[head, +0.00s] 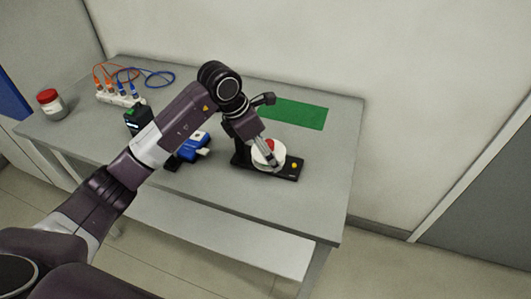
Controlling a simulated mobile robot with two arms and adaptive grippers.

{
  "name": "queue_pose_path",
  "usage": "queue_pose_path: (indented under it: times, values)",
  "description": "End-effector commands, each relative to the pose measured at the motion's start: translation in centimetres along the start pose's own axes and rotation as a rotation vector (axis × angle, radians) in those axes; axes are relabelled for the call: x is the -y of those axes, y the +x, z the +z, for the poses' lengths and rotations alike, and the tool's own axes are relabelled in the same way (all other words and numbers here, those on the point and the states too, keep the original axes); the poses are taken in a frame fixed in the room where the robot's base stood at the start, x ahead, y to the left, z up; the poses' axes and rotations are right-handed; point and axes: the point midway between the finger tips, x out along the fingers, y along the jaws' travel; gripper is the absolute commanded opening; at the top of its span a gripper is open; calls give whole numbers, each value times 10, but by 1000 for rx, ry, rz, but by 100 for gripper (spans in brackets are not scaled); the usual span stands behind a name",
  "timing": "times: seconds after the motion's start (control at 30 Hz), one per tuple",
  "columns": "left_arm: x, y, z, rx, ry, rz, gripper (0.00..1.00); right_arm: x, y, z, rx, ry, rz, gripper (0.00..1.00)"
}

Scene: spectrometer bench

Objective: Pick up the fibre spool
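A white round disc with a red centre (281,152), which looks like the fibre spool, is at a black base (286,172) with a yellow dot near the front right of the bench. My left gripper (269,157) reaches down over the disc from above. Its fingers overlap the disc in the head view and hide part of it. Whether they touch or grip it I cannot tell. My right gripper is not in view.
The grey bench (222,204) has free room at its front and right. A green mat (300,114) lies at the back. A blue device (196,147) sits left of the base. A red-lidded jar (51,104) and a white cable block (120,98) stand far left.

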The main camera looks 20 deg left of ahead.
Motion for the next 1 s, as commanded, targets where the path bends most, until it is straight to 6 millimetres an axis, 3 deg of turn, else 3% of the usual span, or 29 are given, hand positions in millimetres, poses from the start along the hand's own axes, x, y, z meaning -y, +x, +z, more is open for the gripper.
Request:
queue_pose_path:
  times: [0.13,0.37,0.87,1.0]
  values:
    - [0,13,0,0,1,-1,88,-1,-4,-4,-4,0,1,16]
    - [0,14,0,1,1,1,88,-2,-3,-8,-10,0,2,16]
    - [0,13,0,3,1,1,32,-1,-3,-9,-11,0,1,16]
    - [0,13,0,3,1,1,31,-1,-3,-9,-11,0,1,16]
